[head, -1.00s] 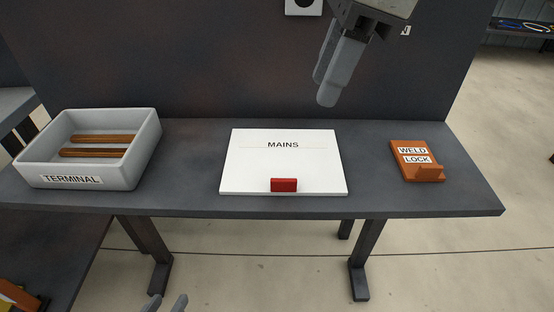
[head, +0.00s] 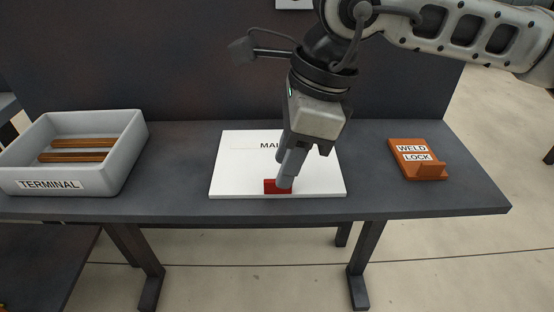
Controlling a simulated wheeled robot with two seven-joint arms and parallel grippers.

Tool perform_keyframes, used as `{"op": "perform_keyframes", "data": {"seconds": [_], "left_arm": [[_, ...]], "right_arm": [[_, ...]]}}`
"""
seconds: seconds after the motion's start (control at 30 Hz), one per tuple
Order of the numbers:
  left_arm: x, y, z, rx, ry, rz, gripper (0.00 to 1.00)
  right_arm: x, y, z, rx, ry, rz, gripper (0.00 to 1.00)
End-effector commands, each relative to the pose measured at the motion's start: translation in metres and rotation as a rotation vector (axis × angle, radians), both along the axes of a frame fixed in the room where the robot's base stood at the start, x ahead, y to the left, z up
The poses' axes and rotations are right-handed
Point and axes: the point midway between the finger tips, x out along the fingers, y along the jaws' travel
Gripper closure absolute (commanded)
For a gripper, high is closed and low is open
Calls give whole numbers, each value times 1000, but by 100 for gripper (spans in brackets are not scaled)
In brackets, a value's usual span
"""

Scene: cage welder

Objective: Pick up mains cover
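The mains cover (head: 232,165) is a flat white panel lying on the dark table, its MAINS label partly hidden by my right gripper. A small red handle (head: 270,186) stands near its front edge. My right gripper (head: 286,184) points down over the cover, its fingertips at the right part of the red handle and hiding some of it. The fingers overlap from this side, so I cannot tell whether they are apart or closed on the handle. The cover lies flat. My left gripper is not in view.
A grey TERMINAL tray (head: 118,165) with two copper-brown bars (head: 82,143) stands at the left of the table (head: 400,202). An orange WELD LOCK block (head: 418,160) sits at the right. A dark upright panel (head: 180,60) rises behind the table.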

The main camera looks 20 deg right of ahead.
Motion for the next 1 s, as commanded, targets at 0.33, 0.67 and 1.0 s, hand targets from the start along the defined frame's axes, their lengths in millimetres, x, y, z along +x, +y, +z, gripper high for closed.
{"op": "perform_keyframes", "data": {"seconds": [0.33, 0.67, 1.0], "left_arm": [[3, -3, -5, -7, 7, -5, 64], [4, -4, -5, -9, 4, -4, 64], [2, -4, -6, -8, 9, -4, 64]], "right_arm": [[1, 8, -35, 0, 0, 1, 67], [1, 8, -34, 0, 1, 0, 100], [2, 8, -32, 1, -3, 0, 100]]}}
